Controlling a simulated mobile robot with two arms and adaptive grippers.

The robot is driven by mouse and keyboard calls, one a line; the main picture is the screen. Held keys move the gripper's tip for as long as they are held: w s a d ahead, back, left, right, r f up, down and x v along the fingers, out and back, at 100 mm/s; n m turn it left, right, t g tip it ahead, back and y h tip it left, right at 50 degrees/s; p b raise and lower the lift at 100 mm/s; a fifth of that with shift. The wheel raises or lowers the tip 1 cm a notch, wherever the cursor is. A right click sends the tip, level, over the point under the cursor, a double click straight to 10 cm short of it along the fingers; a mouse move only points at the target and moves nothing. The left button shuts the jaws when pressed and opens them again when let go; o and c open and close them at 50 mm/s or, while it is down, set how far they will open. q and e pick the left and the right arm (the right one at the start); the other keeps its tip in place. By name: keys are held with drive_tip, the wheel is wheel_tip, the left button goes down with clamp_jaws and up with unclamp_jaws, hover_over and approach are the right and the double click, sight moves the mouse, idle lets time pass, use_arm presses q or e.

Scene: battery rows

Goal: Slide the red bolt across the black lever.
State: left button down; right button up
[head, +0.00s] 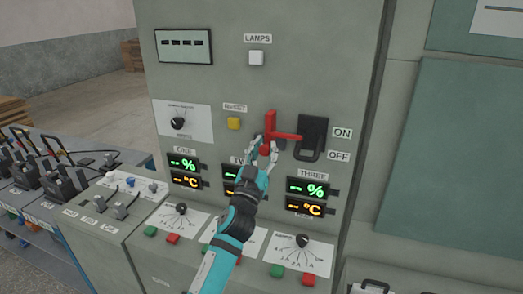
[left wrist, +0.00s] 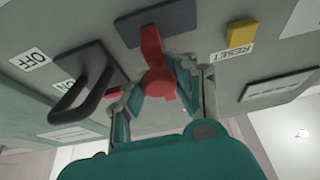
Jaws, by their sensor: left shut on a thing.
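The red bolt (head: 270,127) is on the grey panel, with an upright part and a bar pointing right. The bar's right end reaches the left side of the black lever (head: 312,130); I cannot tell whether it touches. The lever is a black loop handle on a dark plate beside the ON and OFF labels. My left gripper (head: 266,147) is shut on the lower part of the bolt. In the left wrist view its fingers (left wrist: 160,85) flank the bolt (left wrist: 154,58), with the lever (left wrist: 82,95) to the left. My right gripper is not in view.
A yellow RESET button (head: 233,123) and a white LAMPS button (head: 256,58) are on the panel. Lit displays (head: 308,189) and knobs sit below. A bench with black levers (head: 62,180) stands at the left. Free floor shows at the far left.

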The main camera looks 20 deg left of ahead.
use_arm(q)
drive_tip(key=d, duration=0.3)
drive_tip(key=shift+f+b, duration=0.3)
drive_tip(key=shift+f, duration=0.05)
drive_tip(key=c, duration=1.5)
unclamp_jaws()
drive_tip(key=o, duration=0.5)
drive_tip(key=shift+s+d+r, duration=0.2)
drive_tip(key=shift+s, duration=0.05)
drive_tip(key=shift+a, duration=0.1)
